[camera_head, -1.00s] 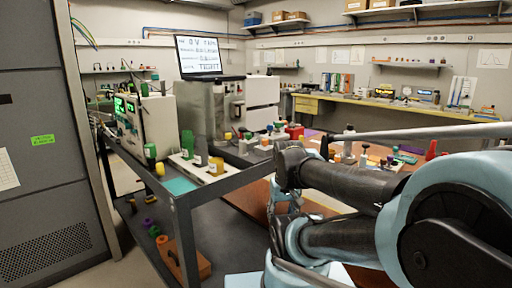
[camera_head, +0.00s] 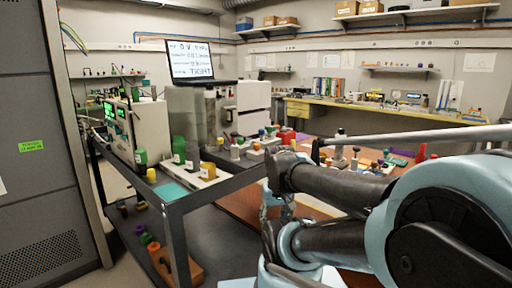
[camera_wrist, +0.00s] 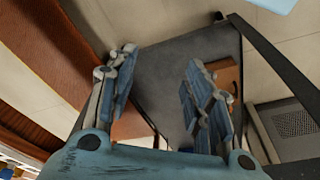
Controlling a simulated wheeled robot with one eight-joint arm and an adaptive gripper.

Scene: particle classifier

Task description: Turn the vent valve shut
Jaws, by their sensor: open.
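I cannot tell for certain which part is the vent valve. A grey bench cart (camera_head: 228,182) carries a white instrument with green displays (camera_head: 150,127) and a grey-and-white apparatus (camera_head: 192,112). Small green and yellow parts stand on a white strip (camera_head: 205,181) near its front edge. In the wrist view my gripper (camera_wrist: 162,60) is open, its two fingers well apart and nothing between them. Beyond the fingers are a dark grey shelf surface (camera_wrist: 165,75) and a brown block (camera_wrist: 228,78). In the head view my arm hides part of the area right of the cart.
A tall grey cabinet (camera_head: 30,110) stands at left. On the cart's lower shelf is a wooden block (camera_head: 182,268) with several coloured knobs beside it. A laptop screen (camera_head: 188,60) sits on the apparatus. A brown table (camera_head: 240,207) with small items lies beyond my arm. A yellow bench (camera_head: 400,108) lines the back.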

